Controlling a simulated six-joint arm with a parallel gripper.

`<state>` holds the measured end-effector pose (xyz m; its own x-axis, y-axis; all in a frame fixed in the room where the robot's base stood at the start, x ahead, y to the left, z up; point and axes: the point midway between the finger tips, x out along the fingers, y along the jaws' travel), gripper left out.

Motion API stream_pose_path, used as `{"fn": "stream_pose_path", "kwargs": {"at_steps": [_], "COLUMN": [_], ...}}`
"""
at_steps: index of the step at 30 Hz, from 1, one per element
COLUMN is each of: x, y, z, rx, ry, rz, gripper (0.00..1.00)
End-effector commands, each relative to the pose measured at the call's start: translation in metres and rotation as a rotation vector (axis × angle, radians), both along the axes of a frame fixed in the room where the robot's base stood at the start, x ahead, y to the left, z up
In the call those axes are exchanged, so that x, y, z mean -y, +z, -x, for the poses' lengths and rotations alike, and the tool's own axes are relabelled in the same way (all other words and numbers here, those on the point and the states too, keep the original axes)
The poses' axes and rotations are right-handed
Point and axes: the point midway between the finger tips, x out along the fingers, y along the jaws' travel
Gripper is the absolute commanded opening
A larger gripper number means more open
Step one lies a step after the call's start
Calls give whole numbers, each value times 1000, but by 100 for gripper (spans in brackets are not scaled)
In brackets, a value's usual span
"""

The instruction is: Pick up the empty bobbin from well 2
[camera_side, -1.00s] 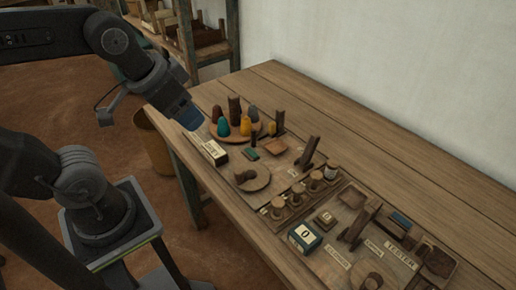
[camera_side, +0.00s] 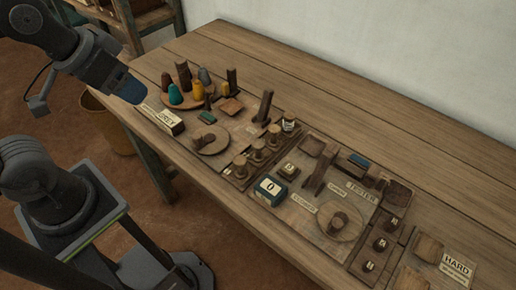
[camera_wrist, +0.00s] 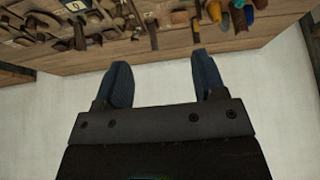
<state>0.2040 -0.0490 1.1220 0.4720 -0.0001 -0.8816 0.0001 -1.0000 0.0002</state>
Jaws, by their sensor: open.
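In the side view, a dark rack (camera_side: 228,175) near the middle of the bench holds several wooden bobbins in a slanting row. The nearest bobbin (camera_side: 239,167) and the ones behind it, such as this bobbin (camera_side: 257,149), look bare and brown. The far-end bobbin (camera_side: 289,121) has a pale band. I cannot read well numbers, so I cannot tell which is well 2. My gripper (camera_side: 132,96) is at the left, above the bench's left edge, well away from the rack. In the wrist view my gripper (camera_wrist: 162,68) shows two blue fingers apart with nothing between them.
A round tray (camera_side: 166,103) with coloured cones and a GREY sign block (camera_side: 163,119) lie near my gripper. A round wooden disc (camera_side: 222,146) lies left of the rack. A counter box reading 0 (camera_side: 270,190) and a TESTER board (camera_side: 300,212) lie right. The bench's back is clear.

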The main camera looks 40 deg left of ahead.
Motion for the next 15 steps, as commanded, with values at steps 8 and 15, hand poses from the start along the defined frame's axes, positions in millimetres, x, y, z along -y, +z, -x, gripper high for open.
{"fn": "stream_pose_path", "kwargs": {"at_steps": [8,15], "x": [0,2], "y": [0,2], "z": [0,-7], "rx": [0,-17], "ry": [0,-52], "rz": [0,-22], "gripper": [65,65]}}
